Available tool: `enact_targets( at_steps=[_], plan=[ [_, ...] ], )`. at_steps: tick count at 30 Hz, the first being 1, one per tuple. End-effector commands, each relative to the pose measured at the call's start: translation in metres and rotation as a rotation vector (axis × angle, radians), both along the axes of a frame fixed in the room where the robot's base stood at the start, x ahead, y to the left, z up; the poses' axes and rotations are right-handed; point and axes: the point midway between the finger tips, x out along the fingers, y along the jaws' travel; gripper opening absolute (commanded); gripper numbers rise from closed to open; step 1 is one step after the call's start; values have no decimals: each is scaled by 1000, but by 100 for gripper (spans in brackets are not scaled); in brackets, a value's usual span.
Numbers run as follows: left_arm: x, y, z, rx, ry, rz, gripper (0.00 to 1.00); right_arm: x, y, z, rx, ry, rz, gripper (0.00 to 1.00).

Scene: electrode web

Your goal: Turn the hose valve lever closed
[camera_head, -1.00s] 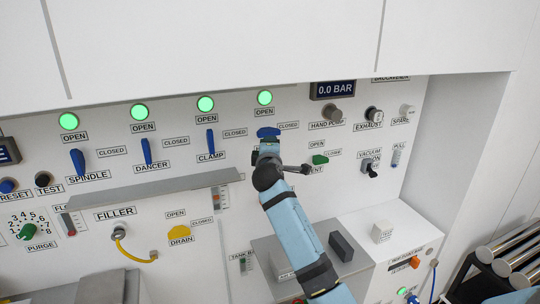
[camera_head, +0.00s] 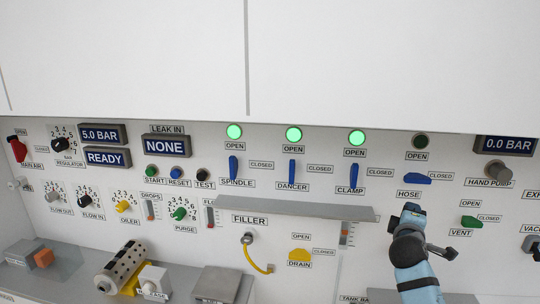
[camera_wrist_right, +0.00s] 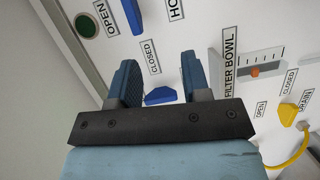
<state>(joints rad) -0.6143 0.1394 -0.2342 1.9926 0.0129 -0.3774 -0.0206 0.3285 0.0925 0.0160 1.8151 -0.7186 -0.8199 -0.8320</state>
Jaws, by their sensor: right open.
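The blue hose valve lever (camera_head: 416,178) lies sideways above the HOSE label, its long end toward the CLOSED label on the right. Above it, the hose lamp (camera_head: 420,141) is dark. My right gripper (camera_head: 412,210) is just below the lever in the head view, apart from it. In the right wrist view the gripper (camera_wrist_right: 160,65) is open and empty. The hose lever (camera_wrist_right: 132,14) shows at the top edge there, partly cut off, and the blue clamp lever (camera_wrist_right: 160,96) shows beyond the fingers. My left gripper is not in view.
The spindle (camera_head: 233,167), dancer (camera_head: 292,170) and clamp levers stand upright under lit green lamps. A grey ledge (camera_head: 290,209) juts out below them. The green vent lever (camera_head: 471,222) and hand pump knob (camera_head: 499,171) are to the right.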

Motion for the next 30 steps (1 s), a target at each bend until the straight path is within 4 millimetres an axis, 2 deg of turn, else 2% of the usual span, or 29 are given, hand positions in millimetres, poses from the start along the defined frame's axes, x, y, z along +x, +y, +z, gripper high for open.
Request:
enact_targets(
  at_steps=[1,3,6,8,9,11,12,15,18,22,24,26,30],
  plan=[
    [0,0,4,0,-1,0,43,-10,11,-29,47,18,42,44],
    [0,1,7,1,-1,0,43,-28,31,-71,146,30,109,44],
    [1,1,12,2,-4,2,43,-65,63,-132,323,55,199,44],
    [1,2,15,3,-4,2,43,-91,81,-164,440,72,242,44],
    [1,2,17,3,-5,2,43,-111,94,-185,521,85,265,44],
    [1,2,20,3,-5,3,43,-142,112,-214,647,106,291,44],
    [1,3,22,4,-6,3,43,-164,125,-231,736,121,302,44],
    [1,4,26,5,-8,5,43,-223,154,-267,959,158,307,44],
    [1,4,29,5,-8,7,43,-278,178,-291,1163,188,284,44],
    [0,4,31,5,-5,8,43,-331,200,-307,1360,213,237,44],
    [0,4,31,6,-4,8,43,-348,206,-311,1425,219,217,44],
    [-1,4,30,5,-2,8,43,-357,209,-312,1459,221,205,44],
    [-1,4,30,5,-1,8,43,-362,212,-313,1486,221,198,44]
  ],
)
